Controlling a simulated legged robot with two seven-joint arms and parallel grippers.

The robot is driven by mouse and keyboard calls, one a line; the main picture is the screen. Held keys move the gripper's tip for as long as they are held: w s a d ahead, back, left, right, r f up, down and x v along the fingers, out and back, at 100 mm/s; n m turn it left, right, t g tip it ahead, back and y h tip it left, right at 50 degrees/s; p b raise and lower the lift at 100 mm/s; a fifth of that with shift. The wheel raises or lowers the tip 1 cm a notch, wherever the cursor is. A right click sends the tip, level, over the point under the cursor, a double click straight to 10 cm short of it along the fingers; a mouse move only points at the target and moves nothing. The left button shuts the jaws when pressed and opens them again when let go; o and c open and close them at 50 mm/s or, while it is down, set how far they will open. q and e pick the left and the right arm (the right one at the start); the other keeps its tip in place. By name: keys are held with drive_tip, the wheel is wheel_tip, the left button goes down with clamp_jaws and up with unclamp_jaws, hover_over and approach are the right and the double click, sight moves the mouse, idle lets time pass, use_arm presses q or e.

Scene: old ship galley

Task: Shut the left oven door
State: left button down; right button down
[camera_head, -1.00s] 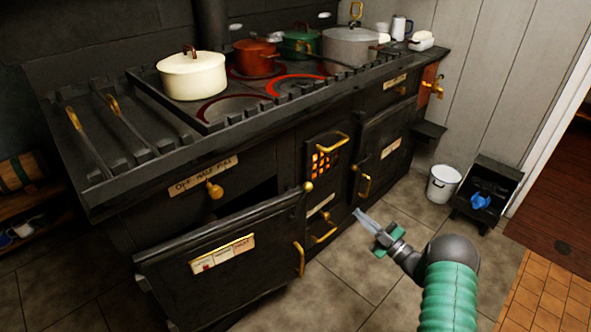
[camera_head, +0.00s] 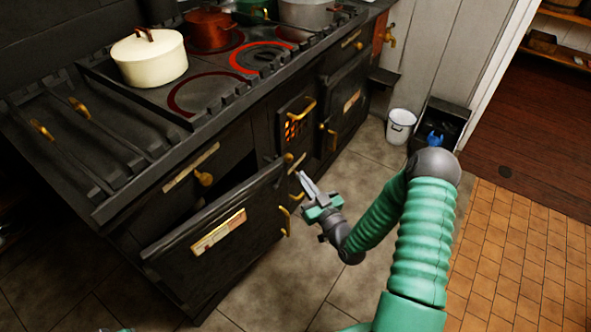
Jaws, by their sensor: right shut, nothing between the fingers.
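The left oven door (camera_head: 235,250) is a black panel with a brass-coloured label plate and brass handles at its right edge. It stands partly open, with a dark gap showing behind its top edge. My right gripper (camera_head: 304,180) is shut and empty. Its fingertips are near the door's upper right corner, beside the brass knob there; I cannot tell whether they touch.
The black stove (camera_head: 240,108) carries a cream pot (camera_head: 150,62) and a red pot (camera_head: 211,30) beside glowing rings. A white bucket (camera_head: 400,127) and a dark bin (camera_head: 447,117) stand at the right wall. The tiled floor before the stove is clear.

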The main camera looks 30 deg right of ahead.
drive_tip(key=w, duration=0.4)
drive_tip(key=shift+w+d+r+b, duration=0.2)
drive_tip(key=shift+w+d+b, duration=0.15)
drive_tip(key=shift+w, duration=0.05)
drive_tip(key=shift+a, duration=0.1)
